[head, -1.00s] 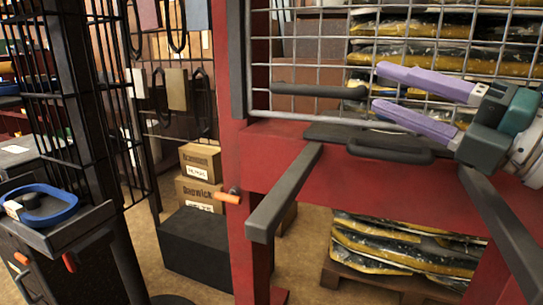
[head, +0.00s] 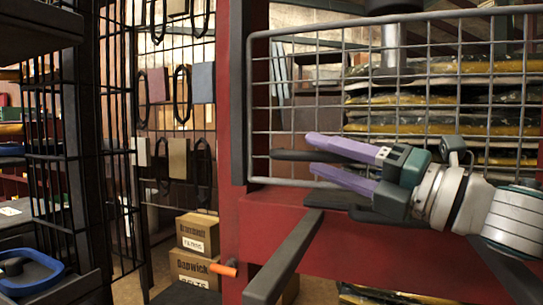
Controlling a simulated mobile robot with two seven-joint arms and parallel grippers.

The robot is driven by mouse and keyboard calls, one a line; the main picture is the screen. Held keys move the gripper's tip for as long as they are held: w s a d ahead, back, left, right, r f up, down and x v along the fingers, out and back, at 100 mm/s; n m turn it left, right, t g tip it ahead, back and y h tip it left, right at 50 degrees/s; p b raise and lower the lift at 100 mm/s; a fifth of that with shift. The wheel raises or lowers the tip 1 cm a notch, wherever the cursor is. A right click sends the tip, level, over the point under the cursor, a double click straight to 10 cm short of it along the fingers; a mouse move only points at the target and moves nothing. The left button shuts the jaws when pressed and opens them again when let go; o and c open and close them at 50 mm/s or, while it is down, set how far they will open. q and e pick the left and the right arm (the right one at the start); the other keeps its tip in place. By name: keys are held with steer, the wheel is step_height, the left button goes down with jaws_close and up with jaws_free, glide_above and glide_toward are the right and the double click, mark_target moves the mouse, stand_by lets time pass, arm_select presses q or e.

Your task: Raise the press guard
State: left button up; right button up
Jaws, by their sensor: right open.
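The press guard (head: 410,130) is a grey wire mesh panel in a grey tube frame. It stands upright on the red press frame (head: 290,227), its lower rail just above the red beam. A dark horizontal bar (head: 288,155) lies in front of the mesh, near the guard's lower edge. My right gripper (head: 309,155) has purple fingers and comes in from the right. It is open, one finger above and one below the bar's level; the bar's right part runs behind or between them, and I cannot tell whether they touch it. My left gripper is out of view.
Dark arms (head: 288,257) jut forward from the red frame. An orange-handled lever (head: 223,269) sits on its left post. Cardboard boxes (head: 197,235) stand left of it. A dark wire rack (head: 62,150) and a blue tray (head: 45,283) are at far left.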

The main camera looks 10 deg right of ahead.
steer(key=shift+w+a+r, duration=0.1)
steer(key=shift+w+a, duration=0.15)
steer(key=shift+w, duration=0.1)
steer(key=shift+c, duration=0.3)
jaws_close()
stand_by(1.0)
